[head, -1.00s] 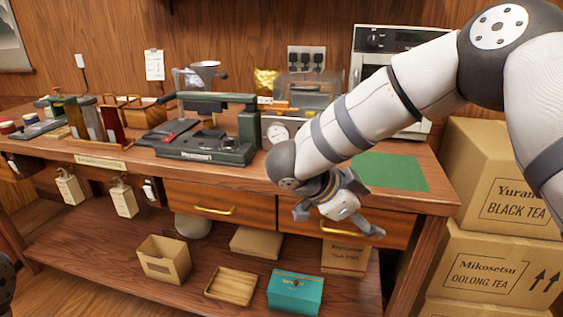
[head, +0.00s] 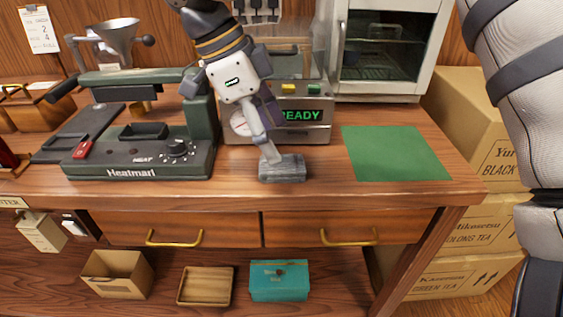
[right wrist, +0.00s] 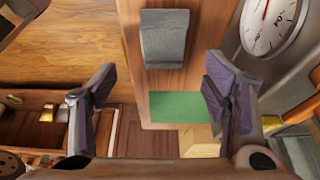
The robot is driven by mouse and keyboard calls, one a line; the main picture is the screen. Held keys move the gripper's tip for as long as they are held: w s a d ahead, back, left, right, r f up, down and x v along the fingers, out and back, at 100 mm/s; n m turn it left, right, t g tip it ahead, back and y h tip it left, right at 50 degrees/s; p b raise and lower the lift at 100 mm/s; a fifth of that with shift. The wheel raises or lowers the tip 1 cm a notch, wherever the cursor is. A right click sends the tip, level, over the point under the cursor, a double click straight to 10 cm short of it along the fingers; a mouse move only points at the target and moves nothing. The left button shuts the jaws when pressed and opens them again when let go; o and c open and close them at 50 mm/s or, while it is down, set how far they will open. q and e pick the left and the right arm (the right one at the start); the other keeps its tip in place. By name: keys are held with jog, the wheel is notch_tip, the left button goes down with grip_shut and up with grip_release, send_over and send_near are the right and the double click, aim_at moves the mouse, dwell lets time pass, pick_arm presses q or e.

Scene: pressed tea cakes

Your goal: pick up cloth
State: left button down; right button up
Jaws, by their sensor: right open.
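The cloth (head: 284,171) is a small grey folded piece lying flat on the wooden counter near its front edge. It stands in front of the machine with the READY display. In the right wrist view the cloth (right wrist: 164,40) lies beyond the fingers, in line with the gap between them. My right gripper (head: 266,150) hangs over the cloth from above and hides part of its back side. In the right wrist view the right gripper (right wrist: 163,90) has its fingers wide apart with nothing between them. I cannot tell whether a fingertip touches the cloth. My left gripper is out of view.
The READY machine (head: 305,125) with a round gauge (right wrist: 272,22) stands close behind the cloth. A green heat device (head: 140,145) is to the left. A green mat (head: 395,153) lies flat at right, with bare counter between it and the cloth. Drawers are below.

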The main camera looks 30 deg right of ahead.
aim_at(283, 163)
jog(key=x, duration=0.6)
jog(key=shift+w+f, duration=0.1)
jog(key=shift+w, duration=0.2)
jog(key=c, duration=1)
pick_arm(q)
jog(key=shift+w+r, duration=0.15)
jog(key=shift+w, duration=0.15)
pick_arm(e)
jog(key=shift+c, duration=0.2)
